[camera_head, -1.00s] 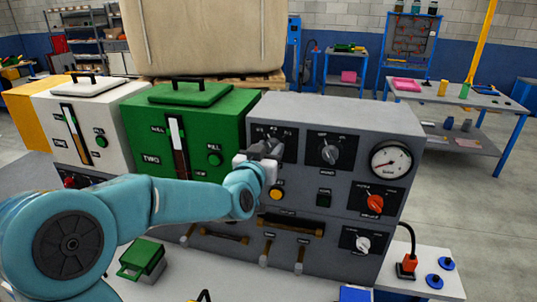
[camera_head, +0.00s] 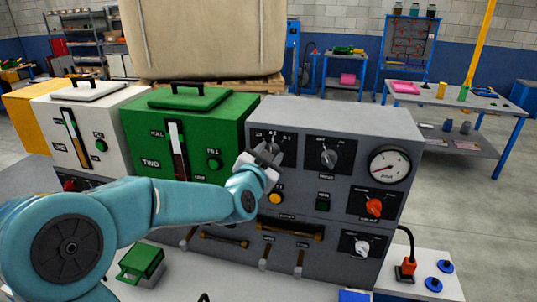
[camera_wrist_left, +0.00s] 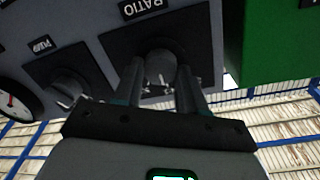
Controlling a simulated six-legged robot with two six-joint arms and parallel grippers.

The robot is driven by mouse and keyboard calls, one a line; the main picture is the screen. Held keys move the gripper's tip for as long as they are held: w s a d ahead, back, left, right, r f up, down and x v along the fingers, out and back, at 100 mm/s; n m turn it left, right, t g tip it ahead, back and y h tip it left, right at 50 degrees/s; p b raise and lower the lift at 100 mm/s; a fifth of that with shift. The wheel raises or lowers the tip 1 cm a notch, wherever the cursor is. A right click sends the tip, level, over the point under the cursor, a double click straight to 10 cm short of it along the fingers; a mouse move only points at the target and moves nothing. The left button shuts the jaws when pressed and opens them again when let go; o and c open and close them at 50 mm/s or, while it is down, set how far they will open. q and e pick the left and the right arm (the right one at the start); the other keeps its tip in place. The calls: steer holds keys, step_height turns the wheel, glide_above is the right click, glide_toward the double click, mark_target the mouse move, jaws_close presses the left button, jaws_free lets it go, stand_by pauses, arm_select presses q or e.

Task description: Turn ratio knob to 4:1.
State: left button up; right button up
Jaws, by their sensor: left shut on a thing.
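The ratio knob (camera_wrist_left: 160,68) is a dark round knob on a black plate, under a "RATIO" label (camera_wrist_left: 146,6) in the left wrist view. My left gripper (camera_wrist_left: 160,80) has one finger on each side of it and is shut on it. In the head view, my left gripper (camera_head: 266,155) is at the black ratio plate (camera_head: 274,138), upper left on the grey panel (camera_head: 340,110). It hides most of the knob there. The scale marks on the plate are too small to read, and I cannot tell the knob's setting. My right gripper is not in view.
A second grey knob (camera_head: 329,157), a gauge (camera_head: 390,167), a red knob (camera_head: 374,206) and a yellow button (camera_head: 277,198) are close on the panel. A green box (camera_head: 205,125) adjoins it on the left.

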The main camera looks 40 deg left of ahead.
arm_select(q)
steer(key=o, duration=0.8)
steer(key=shift+c, duration=0.2)
steer(key=o, duration=0.3)
steer(key=shift+w+a+f, duration=0.1)
steer(key=b+v, duration=0.1)
steer(key=v, duration=1.5)
